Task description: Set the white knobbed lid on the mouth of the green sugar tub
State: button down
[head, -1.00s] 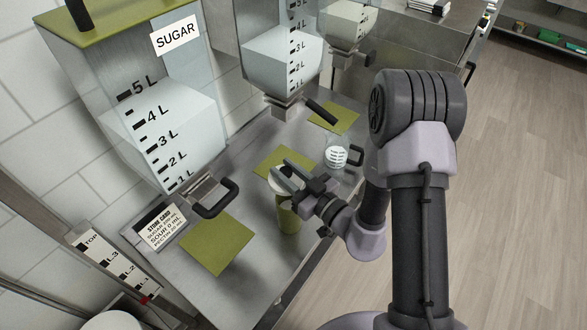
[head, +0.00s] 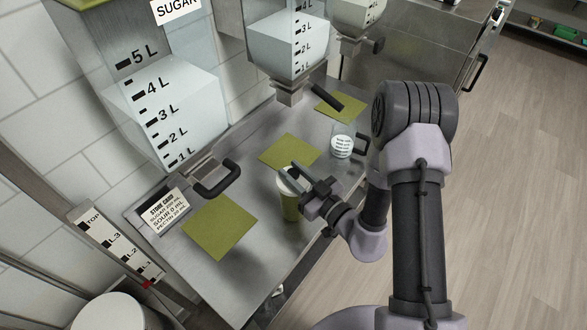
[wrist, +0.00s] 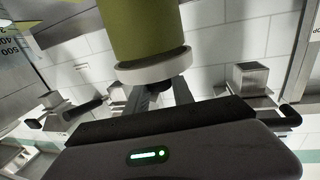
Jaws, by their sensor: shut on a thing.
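The green sugar tub (head: 291,208) stands upright on the steel bench near its front edge. The white lid (head: 285,187) is over its mouth, partly hidden by my gripper. My gripper (head: 293,178) reaches in from the right, and its jaws are shut on the lid's knob. The wrist view is upside down: the tub (wrist: 138,30) is at the top, with the white lid (wrist: 153,68) against its mouth end and the jaws (wrist: 158,95) at the knob. The lid looks in contact with the rim; whether it sits fully flat I cannot tell.
Green mats lie on the bench (head: 185,262), one at front left (head: 220,227) and one behind the tub (head: 289,152). A clear labelled cup (head: 342,146) stands right of the tub. Dispenser handles (head: 218,182) jut out above the bench. A store card (head: 163,208) stands at left.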

dwell(0.5)
jog(key=shift+f+b, duration=0.3)
jog(key=shift+f, duration=0.2)
jog(key=c, duration=1)
grip_release()
